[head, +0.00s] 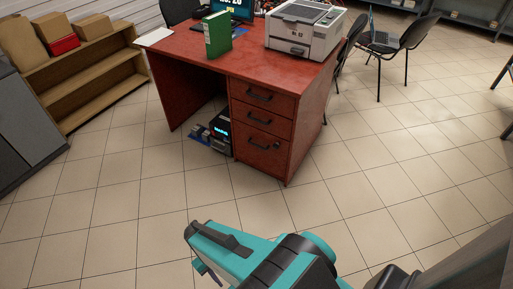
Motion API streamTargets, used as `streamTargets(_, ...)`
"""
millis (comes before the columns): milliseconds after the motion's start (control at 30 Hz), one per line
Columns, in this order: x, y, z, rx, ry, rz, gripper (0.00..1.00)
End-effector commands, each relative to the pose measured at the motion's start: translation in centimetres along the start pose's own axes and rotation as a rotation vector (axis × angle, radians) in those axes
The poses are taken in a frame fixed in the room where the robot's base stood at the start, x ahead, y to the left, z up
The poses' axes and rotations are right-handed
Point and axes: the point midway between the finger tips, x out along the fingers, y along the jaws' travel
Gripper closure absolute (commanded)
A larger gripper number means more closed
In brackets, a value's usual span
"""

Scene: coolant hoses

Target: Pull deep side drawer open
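A red-brown wooden desk (188,62) stands ahead, with a stack of three drawers on its right side. The deep bottom drawer (258,160) is shut, flush with the front, and has a dark bar handle (263,145). The middle drawer (250,125) and top drawer (248,98) are also shut, each with a dark handle. My teal and black arm reaches in at the bottom of the view. Only a small dark part of my gripper (207,271) seems to show below the arm's end, well short of the desk; its fingers cannot be made out.
Tiled floor (150,225) lies clear between my arm and the drawers. A dark computer unit (220,130) stands under the desk. A printer (305,30) and green binder (217,35) are on top. Shelves (95,75) stand left; a black chair (400,45) is at right.

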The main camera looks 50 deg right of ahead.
Motion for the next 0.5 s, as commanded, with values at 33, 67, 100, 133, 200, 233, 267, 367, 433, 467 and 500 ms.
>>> streamTargets(33, 0.0, 0.0, 0.0, 0.0, 0.0, 0.0, 0.69)
streamTargets(67, 0.0, 0.0, 0.0, 0.0, 0.0, 0.0, 0.69)
streamTargets(100, 0.0, 0.0, 0.0, 0.0, 0.0, 0.0, 0.69)
streamTargets(133, 0.0, 0.0, 0.0, 0.0, 0.0, 0.0, 0.69)
streamTargets(200, 0.0, 0.0, 0.0, 0.0, 0.0, 0.0, 0.69)
streamTargets(233, 0.0, 0.0, 0.0, 0.0, 0.0, 0.0, 0.69)
streamTargets(267, 0.0, 0.0, 0.0, 0.0, 0.0, 0.0, 0.69)
streamTargets(367, 0.1, 0.1, -0.1, -0.001, 0.003, 0.0, 0.69)
streamTargets(433, 0.3, 0.2, -0.6, -0.004, 0.012, 0.0, 0.69)
streamTargets(467, 0.4, 0.3, -0.9, -0.006, 0.02, 0.0, 0.69)
streamTargets(500, 0.6, 0.5, -1.6, -0.009, 0.034, 0.0, 0.69)
